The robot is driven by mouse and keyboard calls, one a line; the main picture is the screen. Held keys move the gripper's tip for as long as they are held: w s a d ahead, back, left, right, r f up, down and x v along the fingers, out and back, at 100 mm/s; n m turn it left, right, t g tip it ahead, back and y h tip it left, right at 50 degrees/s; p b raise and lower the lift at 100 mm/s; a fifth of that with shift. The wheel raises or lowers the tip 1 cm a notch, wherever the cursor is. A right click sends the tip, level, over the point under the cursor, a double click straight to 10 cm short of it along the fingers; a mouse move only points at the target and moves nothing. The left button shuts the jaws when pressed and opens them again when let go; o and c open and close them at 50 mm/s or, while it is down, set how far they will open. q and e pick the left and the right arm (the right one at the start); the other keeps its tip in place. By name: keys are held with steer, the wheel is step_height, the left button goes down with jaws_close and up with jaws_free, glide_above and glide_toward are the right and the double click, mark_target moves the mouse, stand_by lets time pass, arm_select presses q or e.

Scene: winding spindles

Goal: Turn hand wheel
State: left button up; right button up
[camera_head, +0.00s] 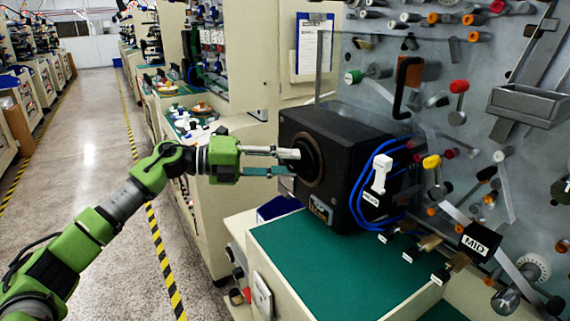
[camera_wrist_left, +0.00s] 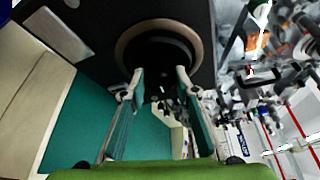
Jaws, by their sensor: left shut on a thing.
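The hand wheel (camera_head: 311,158) is a dark round wheel with a brownish ring around it on the left face of a black box (camera_head: 345,150). In the left wrist view the wheel (camera_wrist_left: 160,48) is at the top centre. My left gripper (camera_head: 291,163) reaches it from the left, with its fingertips at the wheel. In the left wrist view the two fingertips (camera_wrist_left: 160,78) sit apart at the wheel's near edge, shut on it. The exact contact is dark and hard to see. My right gripper is in neither view.
The box stands on a green-topped bench (camera_head: 330,262). Blue cables (camera_head: 363,190) loop along its right side. A grey panel (camera_head: 450,85) with many spindles and knobs rises behind. The aisle floor (camera_head: 100,110) at left is clear.

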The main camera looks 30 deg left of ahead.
arm_select(q)
steer(key=shift+m+y, duration=0.3)
steer(key=shift+m, duration=0.3)
steer(key=o, duration=1.1)
steer(key=v, duration=1.2)
